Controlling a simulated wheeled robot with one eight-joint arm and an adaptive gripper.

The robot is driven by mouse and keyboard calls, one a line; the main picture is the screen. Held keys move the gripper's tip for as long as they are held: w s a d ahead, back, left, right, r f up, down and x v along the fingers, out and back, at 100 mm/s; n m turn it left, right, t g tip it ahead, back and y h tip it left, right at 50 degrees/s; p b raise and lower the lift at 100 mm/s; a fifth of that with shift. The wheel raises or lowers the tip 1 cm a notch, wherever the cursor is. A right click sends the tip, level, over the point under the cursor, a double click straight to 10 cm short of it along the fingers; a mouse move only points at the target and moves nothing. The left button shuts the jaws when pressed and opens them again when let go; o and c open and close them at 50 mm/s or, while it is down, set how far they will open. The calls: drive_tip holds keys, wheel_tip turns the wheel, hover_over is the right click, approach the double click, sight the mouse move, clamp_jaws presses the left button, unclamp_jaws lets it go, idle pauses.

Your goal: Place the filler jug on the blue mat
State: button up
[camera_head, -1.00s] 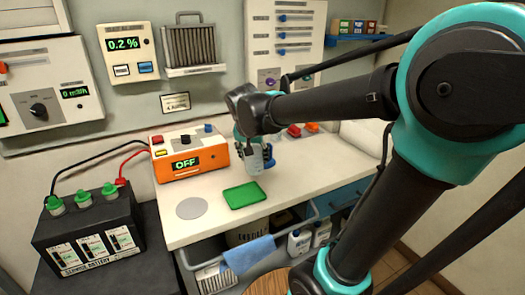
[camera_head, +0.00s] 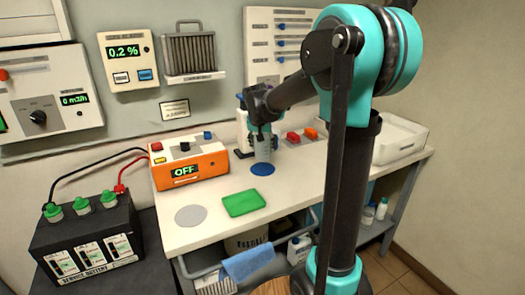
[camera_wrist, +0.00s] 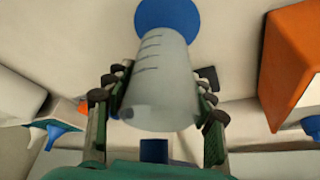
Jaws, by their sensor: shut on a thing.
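The filler jug (camera_head: 263,153) is a translucent grey vessel with dark graduation lines, seen close up in the wrist view (camera_wrist: 160,85). My gripper (camera_head: 262,141) is shut on it, with a finger on each side in the wrist view (camera_wrist: 158,80). The blue mat (camera_head: 262,169) is a small round disc on the white bench. In the head view the jug's lower end is just above and behind the mat's middle. In the wrist view the mat (camera_wrist: 167,12) shows past the jug's far end, partly covered by it. I cannot tell how large the gap is.
A green mat (camera_head: 243,202) and a grey disc (camera_head: 190,215) lie at the front of the bench. An orange unit (camera_head: 190,165) reading OFF stands left of the jug. Red and orange items (camera_head: 300,135) sit behind, right. A white tray (camera_head: 402,145) is at the right end.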

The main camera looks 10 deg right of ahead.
sight(263, 153)
drive_tip(key=shift+f, duration=1.05)
drive_tip(key=shift+f, duration=0.2)
drive_tip(key=shift+s+f, duration=0.1)
drive_tip(key=shift+s+f, duration=0.2)
drive_tip(key=shift+f, duration=0.05)
drive_tip(key=o, duration=1.2)
drive_tip(key=shift+c, duration=0.2)
drive_tip(key=shift+w+a+r, duration=0.1)
drive_tip(key=shift+w+r, duration=0.05)
drive_tip(key=shift+r, duration=0.35)
drive_tip(key=v, duration=1.2)
